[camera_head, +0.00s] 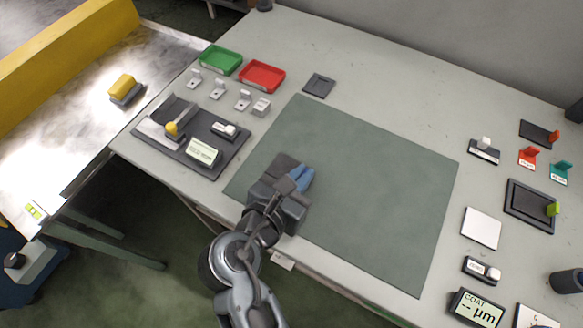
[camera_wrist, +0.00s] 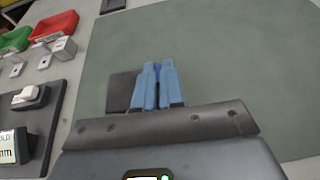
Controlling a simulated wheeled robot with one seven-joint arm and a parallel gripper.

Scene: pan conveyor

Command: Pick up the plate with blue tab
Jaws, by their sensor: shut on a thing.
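The plate (camera_wrist: 121,90) is a dark grey flat square, seen in the wrist view to the left of and behind my gripper's fingers. In the head view the plate (camera_head: 283,166) shows just beyond my gripper, over the green mat. My gripper (camera_wrist: 157,66) has light blue fingers, closed together on a small darker blue tab that peeks out between the tips. In the head view my gripper (camera_head: 303,176) is low over the left part of the mat. The fingers hide most of the tab and part of the plate. I cannot tell whether the plate touches the mat.
The green mat (camera_head: 380,190) is otherwise clear. A dark fixture (camera_head: 228,150) with a yellow knob stands left, with green (camera_head: 220,60) and red (camera_head: 262,76) trays behind it. Another dark square (camera_head: 319,85) lies behind the mat. Stands, a white square (camera_head: 481,228) and a coat gauge (camera_head: 477,309) are right.

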